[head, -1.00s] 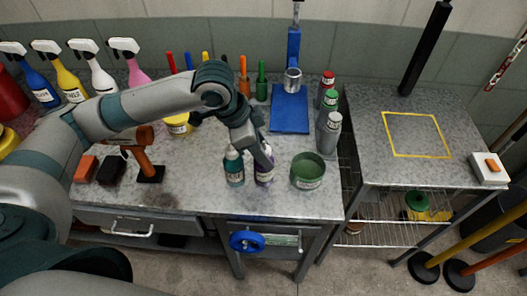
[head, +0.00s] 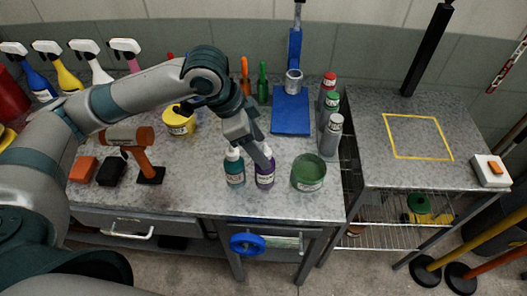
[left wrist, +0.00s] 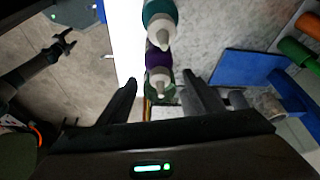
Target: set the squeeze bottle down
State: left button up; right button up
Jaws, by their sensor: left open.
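Two squeeze bottles stand upright side by side near the bench's front: a teal one (head: 235,171) and a purple one (head: 265,177), both with pale nozzles. My left gripper (head: 259,156) is open, just above and behind the purple bottle in the head view. In the left wrist view, the purple bottle (left wrist: 158,78) shows between the spread fingers (left wrist: 160,98), with the teal bottle (left wrist: 160,24) beyond it. Neither bottle looks gripped. A dark claw-like shape (left wrist: 62,44), probably my right gripper, hangs over the floor; its opening is unclear.
A green tub (head: 308,173) stands close to the right of the purple bottle. Several spray cans (head: 329,134) stand farther right, with a blue mat (head: 290,112) behind. The right table's yellow-outlined square (head: 418,137) is empty.

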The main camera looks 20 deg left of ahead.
pick_arm(q)
jog(key=b+v, duration=0.1)
jog(key=v, duration=0.7)
jog(key=shift+r, duration=0.35)
jog(key=shift+a, duration=0.1)
